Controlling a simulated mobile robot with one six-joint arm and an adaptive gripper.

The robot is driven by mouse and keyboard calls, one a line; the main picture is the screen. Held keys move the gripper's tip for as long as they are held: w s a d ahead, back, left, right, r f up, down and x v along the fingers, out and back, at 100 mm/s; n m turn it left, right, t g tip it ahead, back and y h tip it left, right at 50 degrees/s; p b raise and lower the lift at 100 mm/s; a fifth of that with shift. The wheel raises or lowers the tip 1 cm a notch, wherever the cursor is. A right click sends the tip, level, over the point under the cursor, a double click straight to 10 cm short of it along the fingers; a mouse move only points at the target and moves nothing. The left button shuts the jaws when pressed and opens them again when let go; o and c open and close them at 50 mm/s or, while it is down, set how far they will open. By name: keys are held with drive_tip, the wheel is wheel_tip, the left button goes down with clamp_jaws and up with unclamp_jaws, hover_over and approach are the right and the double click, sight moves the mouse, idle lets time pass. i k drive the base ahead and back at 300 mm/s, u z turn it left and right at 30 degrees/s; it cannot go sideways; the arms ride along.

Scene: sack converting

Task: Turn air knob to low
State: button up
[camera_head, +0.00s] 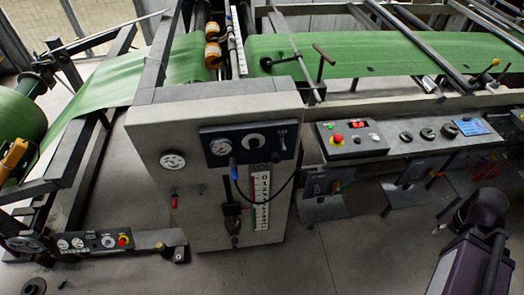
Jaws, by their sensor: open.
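Other dark knobs (427,133) sit in a row on the right-hand console. My arm shows at the lower right, well apart from the dark panel. My gripper is out of view.
A green web (350,55) runs across the machine at the top. A console (355,140) with a red button and red display stands right of the cabinet. A low panel (100,242) with gauges is at lower left. Floor (350,250) is clear before the cabinet.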

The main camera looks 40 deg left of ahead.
sight(254, 145)
drive_tip(key=z, duration=0.05)
drive_tip(key=k, duration=1.95)
drive_tip(key=u, duration=1.05)
drive_tip(key=i, duration=1)
drive_tip(key=u, duration=0.05)
